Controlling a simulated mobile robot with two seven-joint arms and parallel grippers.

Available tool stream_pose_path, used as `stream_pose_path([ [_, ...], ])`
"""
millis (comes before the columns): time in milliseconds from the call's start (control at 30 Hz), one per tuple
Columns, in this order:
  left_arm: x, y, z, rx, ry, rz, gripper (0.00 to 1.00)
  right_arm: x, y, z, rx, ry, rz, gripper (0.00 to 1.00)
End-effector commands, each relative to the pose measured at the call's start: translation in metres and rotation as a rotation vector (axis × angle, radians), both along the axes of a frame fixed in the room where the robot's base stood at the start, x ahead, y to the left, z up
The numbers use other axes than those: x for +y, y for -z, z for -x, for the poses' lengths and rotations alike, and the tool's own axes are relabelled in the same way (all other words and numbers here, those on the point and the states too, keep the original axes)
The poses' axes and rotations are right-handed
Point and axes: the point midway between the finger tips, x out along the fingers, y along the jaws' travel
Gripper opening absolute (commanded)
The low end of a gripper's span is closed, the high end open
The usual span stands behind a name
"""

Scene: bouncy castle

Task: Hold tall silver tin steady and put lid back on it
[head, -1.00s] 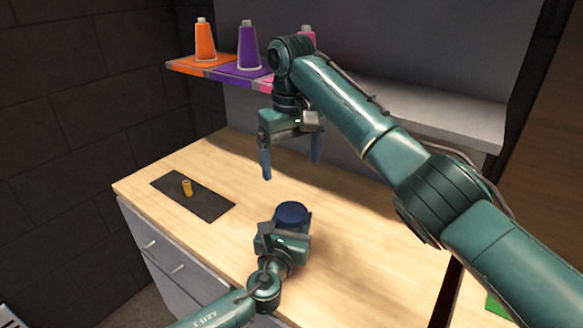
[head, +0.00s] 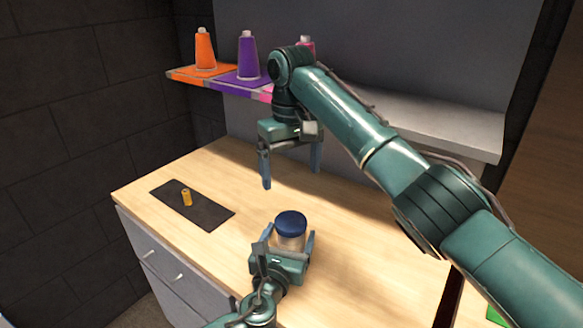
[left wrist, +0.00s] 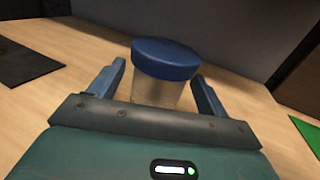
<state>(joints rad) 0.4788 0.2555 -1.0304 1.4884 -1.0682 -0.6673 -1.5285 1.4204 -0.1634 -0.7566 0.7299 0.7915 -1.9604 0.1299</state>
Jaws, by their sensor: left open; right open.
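The tin, with a pale silver, see-through-looking body (head: 290,243), stands upright on the wooden worktop. A round dark blue lid (head: 291,223) sits on top of it. The left wrist view also shows the lid (left wrist: 165,58) and the body (left wrist: 157,93). My left gripper (head: 289,236) is open, its fingers on either side of the tin's body below the lid, with gaps visible in the left wrist view. My right gripper (head: 291,177) is open and empty, pointing down above and behind the tin.
A dark mat (head: 216,213) with a small yellow cylinder (head: 187,197) lies at the left. A shelf (head: 430,113) at the back holds orange (head: 205,50), purple (head: 248,57) and pink cones. Worktop right of the tin is clear.

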Motion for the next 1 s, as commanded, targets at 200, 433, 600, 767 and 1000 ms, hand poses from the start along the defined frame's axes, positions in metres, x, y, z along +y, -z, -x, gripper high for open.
stream_pose_path([
  [200,0.014,0.002,0.051,0.004,0.001,0.000,0.77,0.000,0.001,0.000,0.000,0.000,0.000,0.89],
  [433,0.025,0.002,0.089,0.002,0.001,-0.001,0.77,0.000,0.003,0.000,0.000,0.000,0.000,0.89],
  [600,0.028,0.000,0.101,0.001,0.000,0.000,0.77,0.000,0.004,0.000,0.000,0.000,0.000,0.89],
  [767,0.029,0.000,0.102,0.000,-0.001,0.000,0.77,0.000,0.004,0.000,0.000,0.000,0.000,0.89],
  [1000,0.028,0.000,0.102,0.001,0.000,0.000,0.77,0.000,0.004,0.000,0.000,0.000,0.000,0.89],
])
